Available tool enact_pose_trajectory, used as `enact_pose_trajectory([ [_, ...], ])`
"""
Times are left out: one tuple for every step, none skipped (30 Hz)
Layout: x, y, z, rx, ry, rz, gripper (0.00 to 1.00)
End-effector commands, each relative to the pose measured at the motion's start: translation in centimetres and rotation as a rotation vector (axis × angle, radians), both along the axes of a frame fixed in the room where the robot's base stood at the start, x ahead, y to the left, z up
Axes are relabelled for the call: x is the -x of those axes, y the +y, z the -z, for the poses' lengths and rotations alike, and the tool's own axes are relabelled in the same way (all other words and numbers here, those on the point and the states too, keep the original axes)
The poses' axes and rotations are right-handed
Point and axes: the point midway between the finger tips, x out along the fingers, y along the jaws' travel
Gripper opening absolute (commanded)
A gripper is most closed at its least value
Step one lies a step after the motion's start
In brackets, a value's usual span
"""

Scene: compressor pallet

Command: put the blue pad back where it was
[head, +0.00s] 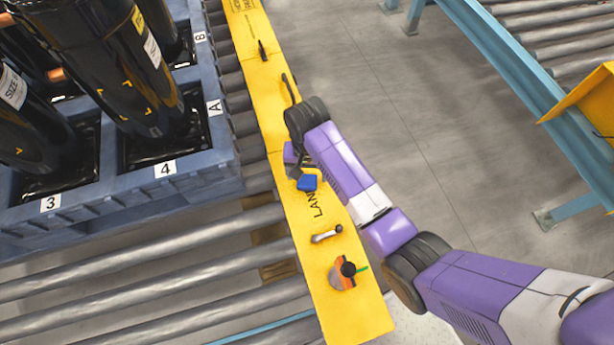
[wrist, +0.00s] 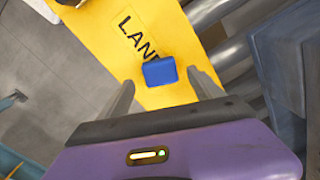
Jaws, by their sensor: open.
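The blue pad (head: 307,182) lies on the yellow plank beside the black lettering, partly next to my gripper in the head view. In the wrist view the blue pad (wrist: 160,71) sits between and just beyond my open fingertips, covering the end of the lettering. My gripper (wrist: 162,88) is open and empty, with one finger on each side of the pad's line. In the head view my gripper (head: 296,172) is over the plank and mostly hidden by my arm. I cannot tell whether the fingers touch the plank.
The yellow plank (head: 305,240) also bears a metal-handled tool (head: 326,234), an orange and grey item with a black knob (head: 345,272), and dark tools farther up. A blue pallet (head: 225,160) holding black compressors stands at left. Rollers (head: 150,260) run beside the plank.

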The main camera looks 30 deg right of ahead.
Motion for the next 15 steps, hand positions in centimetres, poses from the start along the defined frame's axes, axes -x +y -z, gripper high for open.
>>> enact_pose_trajectory([
  [-0.1, 0.0, -1.4, 0.0, -0.004, 0.0, 0.75],
  [-0.1, 0.0, -2.1, 0.0, -0.004, 0.0, 0.75],
  [-0.1, 0.0, -2.9, 0.0, -0.004, 0.0, 0.75],
  [-0.1, 0.0, -3.5, 0.0, -0.004, 0.0, 0.75],
  [-0.1, 0.0, -4.0, 0.0, -0.004, 0.0, 0.75],
  [-0.1, 0.0, -4.7, 0.0, -0.004, 0.0, 0.75],
  [-0.1, 0.0, -5.2, 0.0, -0.004, 0.0, 0.75],
  [-0.1, 0.0, -5.6, 0.0, -0.004, 0.0, 0.75],
  [-0.1, 0.0, -6.2, 0.0, -0.002, 0.0, 0.75],
  [-0.1, 0.0, -6.5, -0.001, -0.003, 0.0, 0.75],
  [-0.1, 0.0, -6.8, 0.0, -0.002, 0.0, 0.75],
  [0.0, 0.0, -7.1, 0.0, 0.0, 0.0, 0.75],
  [0.0, 0.0, -7.3, 0.0, 0.0, 0.0, 0.75],
  [0.0, 0.0, -7.5, -0.001, -0.001, 0.0, 0.75],
  [0.0, 0.0, -7.6, 0.0, -0.001, 0.0, 0.75],
])
